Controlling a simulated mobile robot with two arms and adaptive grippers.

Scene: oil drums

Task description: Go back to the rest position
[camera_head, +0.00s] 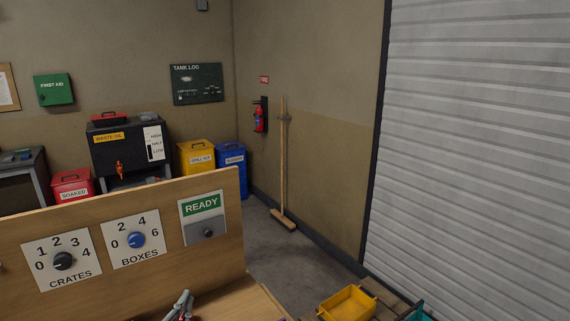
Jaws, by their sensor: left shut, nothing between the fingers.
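My left gripper (182,305) shows at the bottom edge of the head view, low in front of the wooden panel. Its fingers are together and hold nothing. Most of the gripper and its arm are cut off by the frame's lower edge. My right gripper is not in view. The wooden panel (130,192) carries a black CRATES dial (64,261), a blue BOXES dial (136,240) and a READY plate (202,206) with a grey knob. I cannot tell exactly where the dials point.
A yellow crate (347,303) sits on a wooden pallet at the lower right, beside a partly visible teal crate (415,315). A broom (283,165) leans by the fire extinguisher (260,117). A grey shutter (480,150) fills the right. Floor behind the panel is clear.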

